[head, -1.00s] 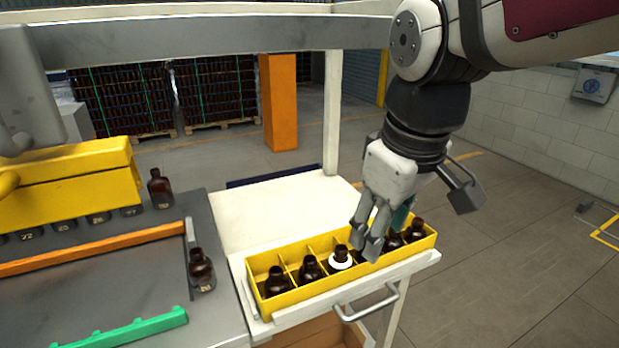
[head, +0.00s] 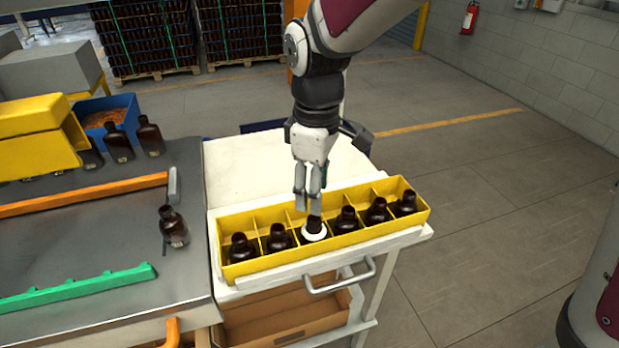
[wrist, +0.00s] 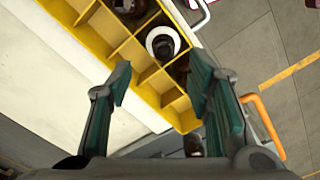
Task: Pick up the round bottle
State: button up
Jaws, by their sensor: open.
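Several dark amber bottles stand upright in a yellow divided crate (head: 360,236), one to a compartment in the front row. One bottle (head: 314,229) has a broad white ring around it below the neck; I cannot tell its full body shape, as the crate wall hides its lower part. In the wrist view this ringed bottle (wrist: 161,42) shows between and just beyond my fingertips. My gripper (head: 308,203) is open and empty, pointing down just above and behind the ringed bottle. Its two fingers also show in the wrist view (wrist: 161,80), spread apart.
Bottles (head: 347,221) and (head: 277,239) stand close on either side, behind thin dividers. The crate sits on a white cart (head: 235,165) with a front handle (head: 340,276). A single labelled bottle (head: 174,228) stands on the grey table to the left, near an orange rail (head: 90,194).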

aim_at(314, 218)
notch_tip(314, 218, down, 2)
jog(key=f, duration=0.1)
jog(key=f+p, duration=0.1)
jog(key=f, duration=0.2)
jog(key=shift+s+a+f, duration=0.1)
jog(key=shift+s+f, duration=0.1)
jog(key=shift+s, duration=0.15)
jog(key=shift+w+f, duration=0.15)
jog(key=shift+f, duration=0.4)
grip_shut()
